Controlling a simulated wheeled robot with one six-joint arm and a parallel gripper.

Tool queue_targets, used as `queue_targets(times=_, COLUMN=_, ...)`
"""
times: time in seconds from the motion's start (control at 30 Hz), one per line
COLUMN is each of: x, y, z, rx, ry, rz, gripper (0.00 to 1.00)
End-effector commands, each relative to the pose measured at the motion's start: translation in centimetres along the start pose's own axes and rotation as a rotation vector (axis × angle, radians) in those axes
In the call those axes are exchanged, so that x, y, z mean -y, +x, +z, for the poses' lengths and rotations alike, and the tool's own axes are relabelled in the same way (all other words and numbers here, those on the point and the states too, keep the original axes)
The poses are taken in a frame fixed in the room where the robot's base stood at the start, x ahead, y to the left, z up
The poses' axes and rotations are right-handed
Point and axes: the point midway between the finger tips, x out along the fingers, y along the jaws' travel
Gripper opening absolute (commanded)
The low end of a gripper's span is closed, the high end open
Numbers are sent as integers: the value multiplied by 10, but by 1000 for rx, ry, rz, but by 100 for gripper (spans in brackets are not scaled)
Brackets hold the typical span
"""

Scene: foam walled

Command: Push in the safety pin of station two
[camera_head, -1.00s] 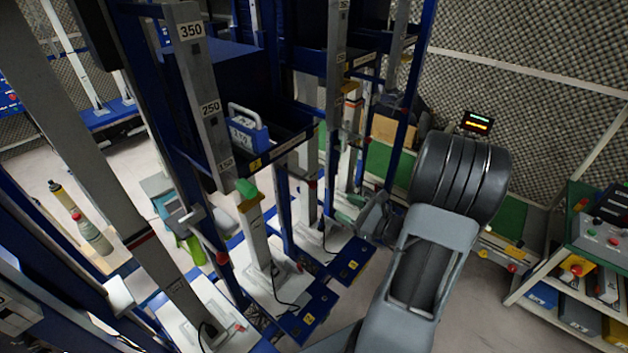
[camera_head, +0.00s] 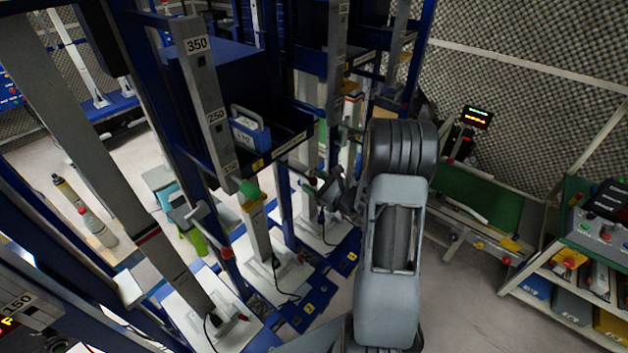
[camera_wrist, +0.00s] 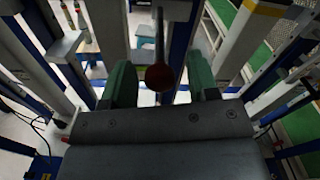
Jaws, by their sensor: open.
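My gripper (camera_head: 324,190) is beside the uprights in the middle of the head view. In the wrist view, its two green fingers (camera_wrist: 161,82) are apart. A dark red ball knob (camera_wrist: 160,77) on a thin dark rod shows between them, with a gap on each side; whether it is nearer or farther than the fingertips is unclear. It looks like a safety pin's knob. A red knob (camera_head: 312,181) shows just left of my gripper in the head view, and another red knob (camera_head: 221,253) is on an upright farther left. Which station the knob belongs to is unclear.
Uprights and blue frames stand close on both sides of my gripper. A green belt (camera_head: 478,200) and a control-panel rack (camera_head: 590,232) are at right. Floor right of my arm is clear.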

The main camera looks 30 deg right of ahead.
Motion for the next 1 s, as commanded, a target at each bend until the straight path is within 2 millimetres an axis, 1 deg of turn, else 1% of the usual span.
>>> queue_targets(times=0.1, x=-1, y=3, z=0, rx=-1, ry=1, rz=2, gripper=54)
queue_targets(times=0.37, x=-1, y=3, z=0, rx=-1, ry=0, rz=1, gripper=53)
queue_targets(times=0.9, x=0, y=3, z=0, rx=-1, ry=0, rz=1, gripper=2)
queue_targets(times=0.93, x=0, y=3, z=0, rx=-1, ry=0, rz=1, gripper=0)
queue_targets(times=1.0, x=0, y=3, z=0, rx=-1, ry=0, rz=1, gripper=0)
